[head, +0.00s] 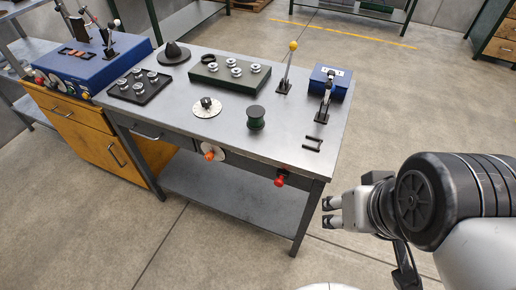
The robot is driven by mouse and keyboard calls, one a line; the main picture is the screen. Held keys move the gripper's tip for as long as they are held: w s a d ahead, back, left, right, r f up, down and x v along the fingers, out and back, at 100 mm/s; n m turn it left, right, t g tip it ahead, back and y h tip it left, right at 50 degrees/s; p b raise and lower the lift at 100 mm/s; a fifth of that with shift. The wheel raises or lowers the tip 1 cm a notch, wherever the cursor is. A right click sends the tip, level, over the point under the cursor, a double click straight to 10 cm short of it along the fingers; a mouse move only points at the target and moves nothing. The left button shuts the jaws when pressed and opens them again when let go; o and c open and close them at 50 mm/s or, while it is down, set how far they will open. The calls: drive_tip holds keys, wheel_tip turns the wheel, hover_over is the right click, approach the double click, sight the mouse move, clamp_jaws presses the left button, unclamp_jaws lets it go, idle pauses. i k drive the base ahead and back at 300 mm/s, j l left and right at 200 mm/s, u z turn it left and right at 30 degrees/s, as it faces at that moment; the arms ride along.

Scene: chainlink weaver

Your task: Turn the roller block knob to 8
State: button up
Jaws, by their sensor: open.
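A black knob (206,102) sits on a pale round dial plate (204,112) on top of the grey workbench. An orange knob (210,155) with a pale disc behind it is on the bench's front face. A red knob (279,181) is further right on that face. I cannot tell which is the roller block knob, and no dial numbers are readable. A green block (224,82) with several metal rollers stands towards the back. My gripper (327,212) is open and empty, right of the bench's front right leg and apart from all knobs.
The grey workbench top (170,112) also carries a black tray (140,97) of rollers, a dark green spool (256,118), a yellow-tipped lever (288,66), a blue box (329,83) and a black bracket (313,144). A blue-topped wooden cabinet (75,118) adjoins left.

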sight(205, 102)
drive_tip(key=i+l+u, duration=0.1)
drive_tip(key=i+u, duration=0.25)
drive_tip(key=i, duration=0.6)
